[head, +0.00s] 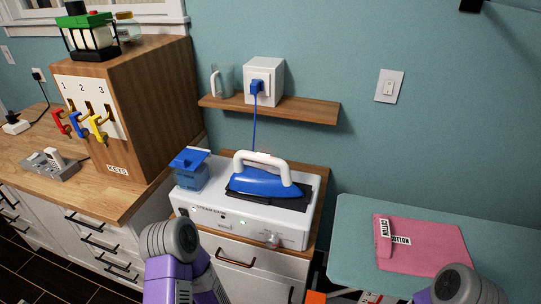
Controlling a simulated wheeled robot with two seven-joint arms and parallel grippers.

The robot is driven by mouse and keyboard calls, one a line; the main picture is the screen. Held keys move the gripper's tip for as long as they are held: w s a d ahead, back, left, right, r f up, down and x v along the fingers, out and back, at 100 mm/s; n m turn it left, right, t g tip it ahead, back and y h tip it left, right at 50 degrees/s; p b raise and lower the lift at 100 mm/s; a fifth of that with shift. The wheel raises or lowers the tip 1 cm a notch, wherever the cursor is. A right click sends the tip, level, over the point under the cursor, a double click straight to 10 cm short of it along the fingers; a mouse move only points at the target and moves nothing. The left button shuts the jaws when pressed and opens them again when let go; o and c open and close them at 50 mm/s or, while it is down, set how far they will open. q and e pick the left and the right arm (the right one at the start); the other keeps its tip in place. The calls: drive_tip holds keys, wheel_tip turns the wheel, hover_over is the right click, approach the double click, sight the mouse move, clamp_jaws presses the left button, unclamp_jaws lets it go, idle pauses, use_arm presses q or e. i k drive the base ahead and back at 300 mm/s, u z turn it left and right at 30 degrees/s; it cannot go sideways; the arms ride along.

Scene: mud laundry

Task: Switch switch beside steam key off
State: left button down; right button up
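The white steam station (203,204) stands on a wooden-topped cabinet, with label text on its front. A small key-like part (272,239) with a reddish tint sits at the right of that front. A lit green spot (242,222) and a small dark part (223,215) are to its left. These parts are too small to tell which is the switch or its position. A blue iron (262,182) with a white handle rests on top, beside a blue water tank (189,170). Purple and grey links of both my arms show at the bottom; neither gripper is visible.
A wooden shelf (310,108) above holds a white box (263,80) with a blue plug and cord. A wooden cabinet (150,105) with coloured keys stands left. A pink folded cloth (420,248) lies on the pale blue board (355,225) at right. A wall switch (389,86) is above.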

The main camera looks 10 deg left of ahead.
sight(184, 212)
drive_tip(key=u, duration=1.3)
drive_tip(key=k, duration=0.65)
drive_tip(key=u, duration=0.5)
drive_tip(key=i, duration=1.1)
drive_tip(key=z, duration=0.2)
